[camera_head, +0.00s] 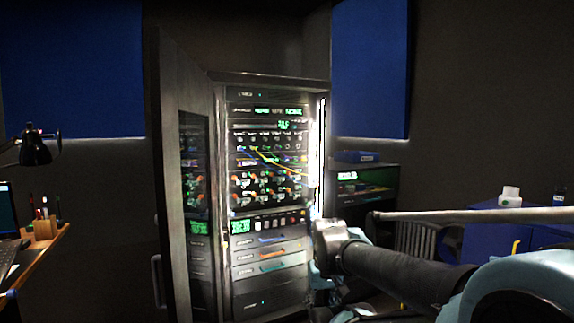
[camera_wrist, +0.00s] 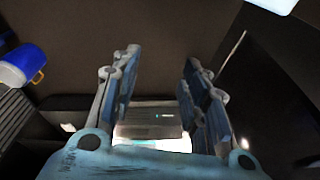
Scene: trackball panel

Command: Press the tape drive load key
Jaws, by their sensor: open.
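The equipment rack (camera_head: 268,290) stands in the middle of the head view with its door (camera_head: 175,170) swung open to the left. A row with a green display and small light keys (camera_head: 280,222) runs across the rack below the patch cables. The tape drive and its load key are too small to tell for certain. My gripper (camera_wrist: 158,68) is open and empty in the wrist view. A bright, pale surface (camera_wrist: 152,133) shows between its fingers; I cannot tell what it is. In the head view, my arm ends low beside the rack's right side, and the fingertips are unclear.
Drawers with coloured handles (camera_head: 270,255) sit below the key row. A low dark unit with a blue box (camera_head: 357,156) on top stands right of the rack. A blue cabinet (camera_head: 490,235) is farther right. A desk with a lamp (camera_head: 36,150) is at far left.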

